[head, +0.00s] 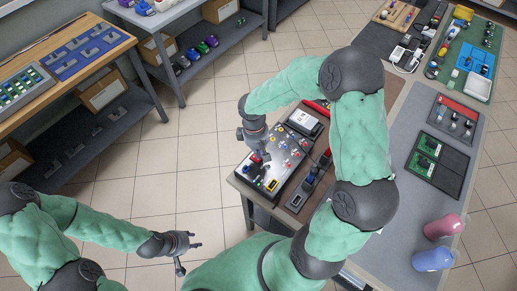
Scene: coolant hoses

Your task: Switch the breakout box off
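What looks like the breakout box (289,172) is a dark-edged unit with a silver top on the near left part of the bench. Its top carries several red, yellow, blue and white knobs or sockets and a yellow-edged part at its near corner. A switch and its position are too small to make out. My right gripper (257,155) points down over the far left edge of the box, close to a red part; I cannot tell whether it touches or whether its fingers are apart. My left gripper (189,258) is open and empty, over the floor left of the bench.
Pink (444,227) and blue (433,259) rounded containers stand at the right. Green boards (424,153) lie beyond. The grey bench mat (400,215) has free room.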

